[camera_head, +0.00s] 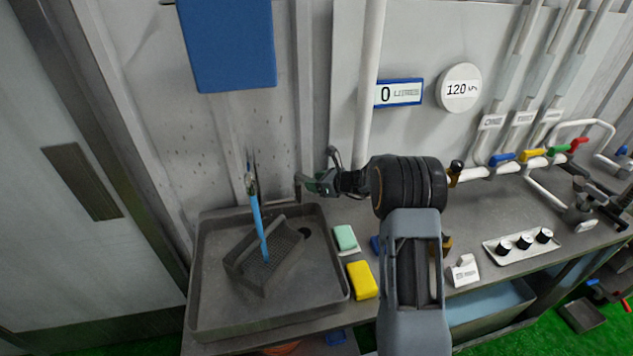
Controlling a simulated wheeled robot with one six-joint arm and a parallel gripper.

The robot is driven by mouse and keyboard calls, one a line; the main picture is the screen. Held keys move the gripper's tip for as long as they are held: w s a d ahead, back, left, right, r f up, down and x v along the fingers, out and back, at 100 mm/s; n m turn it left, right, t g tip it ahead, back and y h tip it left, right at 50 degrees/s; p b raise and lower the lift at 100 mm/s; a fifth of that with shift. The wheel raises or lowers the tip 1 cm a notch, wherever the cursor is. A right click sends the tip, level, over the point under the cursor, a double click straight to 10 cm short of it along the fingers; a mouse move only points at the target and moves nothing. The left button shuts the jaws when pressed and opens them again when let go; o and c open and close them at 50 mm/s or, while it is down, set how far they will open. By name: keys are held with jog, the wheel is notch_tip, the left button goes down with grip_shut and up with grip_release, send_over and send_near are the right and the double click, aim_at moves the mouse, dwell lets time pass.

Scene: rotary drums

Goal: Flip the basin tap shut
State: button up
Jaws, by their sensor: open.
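A green sponge (345,237) and a yellow sponge (362,280) lie right of the basin. A white pipe (370,80) rises behind my gripper. Pipes with coloured valve handles (530,154) and a tray of black knobs (498,256) are at the right.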

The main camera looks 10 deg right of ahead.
jog(key=shift+c, duration=0.5)
grip_shut()
jog(key=shift+f, duration=0.1)
jog(key=a+m+t+h+b, duration=0.1)
jog(key=m+h+b, duration=0.2)
jog(key=b, duration=0.4)
jog(key=s+a+m+t+h+b, duration=0.1)
jog(key=a+m+h+b, duration=0.1)
jog(key=b, duration=0.5)
jog(key=s+a+m+t+h+b, duration=0.1)
jog(key=a+m+h+b, duration=0.1)
jog(key=b, duration=0.6)
jog(key=shift+a+m+t+h, duration=0.15)
jog(key=shift+m+t+h, duration=0.15)
jog(key=shift+m+h, duration=0.65)
jog(key=shift+h, duration=0.25)
jog(key=shift+r, duration=0.2)
